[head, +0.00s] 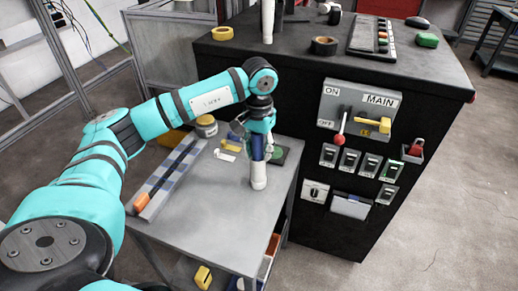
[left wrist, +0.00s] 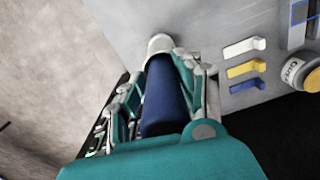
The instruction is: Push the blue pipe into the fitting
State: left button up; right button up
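The blue pipe (head: 258,148) stands about upright in my left gripper (head: 261,122), above the small grey table. The left gripper's fingers lie on both sides of the pipe. In the left wrist view the pipe (left wrist: 162,97) runs between the fingers of the left gripper (left wrist: 160,76). The white fitting (head: 259,176) stands upright on the table, directly below the pipe. It also shows in the left wrist view (left wrist: 159,42) at the pipe's far end. Pipe and fitting appear to meet; I cannot tell how deep the pipe sits. My right gripper is not in view.
A long tray (head: 171,176) with an orange end lies left on the grey table (head: 215,225). A round tin (head: 206,126) and colored brackets (left wrist: 240,69) are behind. The black cabinet (head: 318,205) with its switch panel (head: 358,112) stands close on the right.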

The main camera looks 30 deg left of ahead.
pick_arm(q)
jog(key=o, duration=0.3)
jog(key=shift+o, duration=0.2)
notch_tip(320, 180, up, 12)
dwell(0.4)
